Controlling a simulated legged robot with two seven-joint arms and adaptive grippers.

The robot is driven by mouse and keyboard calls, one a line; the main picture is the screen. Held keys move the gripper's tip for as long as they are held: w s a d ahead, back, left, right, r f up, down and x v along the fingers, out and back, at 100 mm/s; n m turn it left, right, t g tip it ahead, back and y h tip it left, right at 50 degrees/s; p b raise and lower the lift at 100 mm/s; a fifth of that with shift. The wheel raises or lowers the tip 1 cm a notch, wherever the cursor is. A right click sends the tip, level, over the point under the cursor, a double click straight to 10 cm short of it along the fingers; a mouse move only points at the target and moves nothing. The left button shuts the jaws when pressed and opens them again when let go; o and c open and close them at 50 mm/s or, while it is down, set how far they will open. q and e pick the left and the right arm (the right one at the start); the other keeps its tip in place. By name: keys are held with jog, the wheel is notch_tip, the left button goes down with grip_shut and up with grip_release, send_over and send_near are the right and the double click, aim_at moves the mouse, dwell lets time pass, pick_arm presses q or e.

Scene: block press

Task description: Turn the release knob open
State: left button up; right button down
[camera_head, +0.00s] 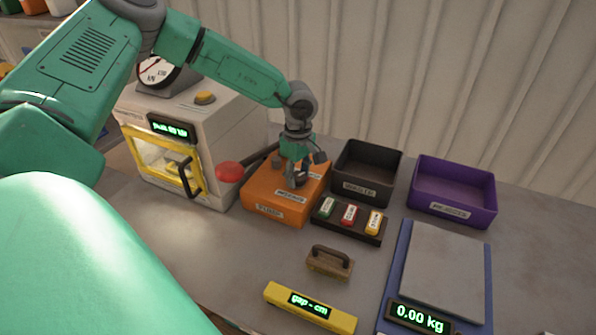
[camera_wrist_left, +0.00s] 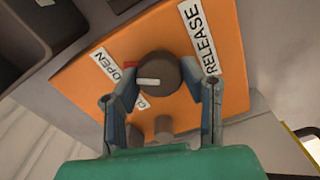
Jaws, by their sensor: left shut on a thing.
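The release knob (camera_wrist_left: 158,77) is a dark round knob with a pale pointer line on its top. It stands on an orange pump box (camera_head: 266,195) labelled PUMP, beside the RELEASE label (camera_wrist_left: 203,40) and the OPEN label (camera_wrist_left: 107,67). A small red mark (camera_wrist_left: 131,64) sits by the OPEN label. My left gripper (camera_wrist_left: 160,82) points down at the box, its two fingers shut on either side of the knob. In the head view the left gripper (camera_head: 297,178) largely hides the knob. My right gripper is not in view.
A handled block (camera_head: 330,263) sits in front.

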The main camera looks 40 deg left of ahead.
aim_at(299, 175)
pick_arm(q)
jog(key=shift+w+r, duration=0.35)
jog(key=shift+w, duration=0.05)
jog(key=o, duration=1.1)
jog(key=shift+o, duration=0.2)
jog(key=shift+s+d+f, duration=0.1)
jog(key=shift+s, duration=0.1)
notch_tip(299, 175, up, 12)
jog(key=shift+f, duration=0.2)
